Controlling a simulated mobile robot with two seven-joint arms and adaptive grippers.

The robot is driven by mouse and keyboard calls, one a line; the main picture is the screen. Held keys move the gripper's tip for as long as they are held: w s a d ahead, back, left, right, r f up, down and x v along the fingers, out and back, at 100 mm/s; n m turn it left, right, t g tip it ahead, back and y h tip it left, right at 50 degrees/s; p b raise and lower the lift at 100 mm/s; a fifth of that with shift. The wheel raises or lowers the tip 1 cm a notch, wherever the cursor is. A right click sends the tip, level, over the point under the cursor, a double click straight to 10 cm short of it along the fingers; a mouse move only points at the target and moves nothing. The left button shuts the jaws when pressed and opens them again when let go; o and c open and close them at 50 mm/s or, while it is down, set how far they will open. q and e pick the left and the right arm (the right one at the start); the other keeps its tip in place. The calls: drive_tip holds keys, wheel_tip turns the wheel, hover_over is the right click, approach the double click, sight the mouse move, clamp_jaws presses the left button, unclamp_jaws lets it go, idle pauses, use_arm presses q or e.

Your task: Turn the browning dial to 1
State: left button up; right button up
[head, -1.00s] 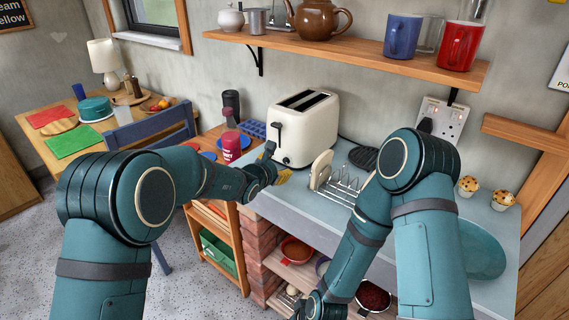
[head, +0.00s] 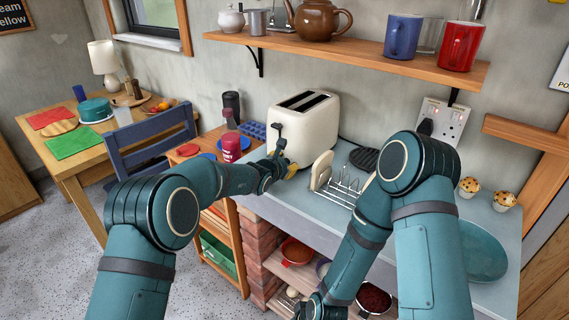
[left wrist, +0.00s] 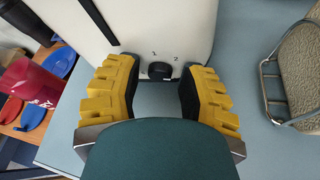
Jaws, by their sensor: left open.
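The cream toaster (head: 305,128) stands on the grey-blue worktop against the wall, with its lever on the end facing me. In the left wrist view its browning dial (left wrist: 160,71) is a small black knob low on the cream end panel, with small numbers around it; I cannot make out where it points. My left gripper (head: 286,165) is at that end of the toaster. In the left wrist view its yellow-padded fingers (left wrist: 160,85) are open, one on each side of the dial with gaps between. My right gripper (head: 318,305) is low at the front, its fingers not clear.
A metal toast rack (head: 345,186) stands right of the toaster. A shelf (head: 350,57) with mugs and a teapot hangs above. The worktop (head: 425,215) has clear patches near the plate.

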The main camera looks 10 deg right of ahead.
use_arm(q)
clamp_jaws()
drive_tip(key=n+p, duration=0.1)
drive_tip(key=p, duration=0.2)
drive_tip(key=shift+a+r+g+h, duration=0.1)
drive_tip(key=shift+r+g+h, duration=0.1)
drive_tip(key=shift+g+h, duration=0.15)
drive_tip(key=shift+f+n+g+p, duration=0.1)
drive_tip(key=shift+n+g+p, duration=0.25)
drive_tip(key=shift+p, duration=0.3)
drive_tip(key=shift+o, duration=2.3)
unclamp_jaws()
